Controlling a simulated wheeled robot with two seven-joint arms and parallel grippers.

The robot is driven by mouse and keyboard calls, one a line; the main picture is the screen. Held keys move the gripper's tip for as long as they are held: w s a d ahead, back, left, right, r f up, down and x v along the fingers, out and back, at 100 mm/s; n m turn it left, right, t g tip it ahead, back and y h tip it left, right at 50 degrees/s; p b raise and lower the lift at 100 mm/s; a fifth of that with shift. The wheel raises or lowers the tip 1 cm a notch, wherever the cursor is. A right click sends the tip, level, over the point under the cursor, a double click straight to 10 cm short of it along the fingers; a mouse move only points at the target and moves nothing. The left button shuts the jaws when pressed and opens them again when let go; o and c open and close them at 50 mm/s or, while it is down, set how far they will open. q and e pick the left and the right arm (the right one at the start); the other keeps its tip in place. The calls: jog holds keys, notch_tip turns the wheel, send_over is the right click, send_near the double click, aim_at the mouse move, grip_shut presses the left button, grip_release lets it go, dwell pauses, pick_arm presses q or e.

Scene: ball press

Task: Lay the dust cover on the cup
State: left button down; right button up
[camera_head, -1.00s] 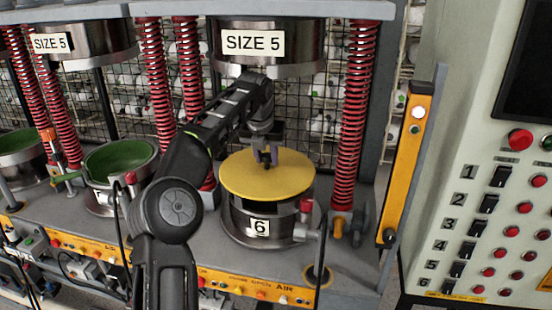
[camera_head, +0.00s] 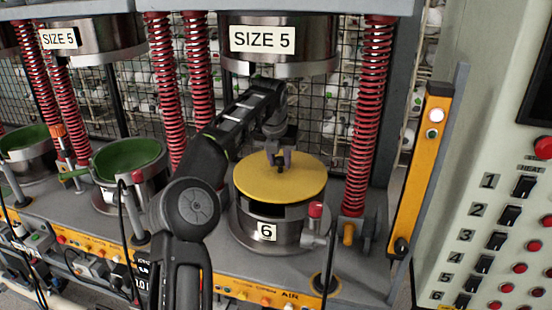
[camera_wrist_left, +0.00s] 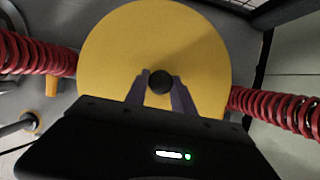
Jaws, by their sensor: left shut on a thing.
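The dust cover (camera_head: 305,184) is a flat yellow disc with a small black knob at its middle. The cup (camera_head: 242,223) is a round metal cylinder labelled 6, directly below the cover. A dark gap shows between the cover's front edge and the cup's front wall; whether they touch elsewhere I cannot tell. My left gripper (camera_head: 280,162) is shut on the cover's knob from above. In the left wrist view the fingers (camera_wrist_left: 160,86) close on the knob over the yellow disc (camera_wrist_left: 155,35). The cover hides most of the cup's mouth. My right gripper is not in view.
A metal press head (camera_head: 280,62) marked SIZE 5 hangs above the cup. Red springs (camera_head: 367,120) stand on both sides. A red-capped fitting (camera_head: 315,210) juts from the cup's right. A green-lined cup (camera_head: 128,160) stands left. A yellow post (camera_head: 420,165) and control panel are right.

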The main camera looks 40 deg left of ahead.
pick_arm(q)
jog(key=shift+s+a, duration=0.1)
jog(key=shift+s, duration=0.05)
jog(key=shift+p, duration=0.3)
dwell(0.6)
jog(key=shift+f+b, duration=0.45)
jog(key=shift+f, duration=0.4)
dwell(0.7)
jog(key=c, duration=1)
grip_release()
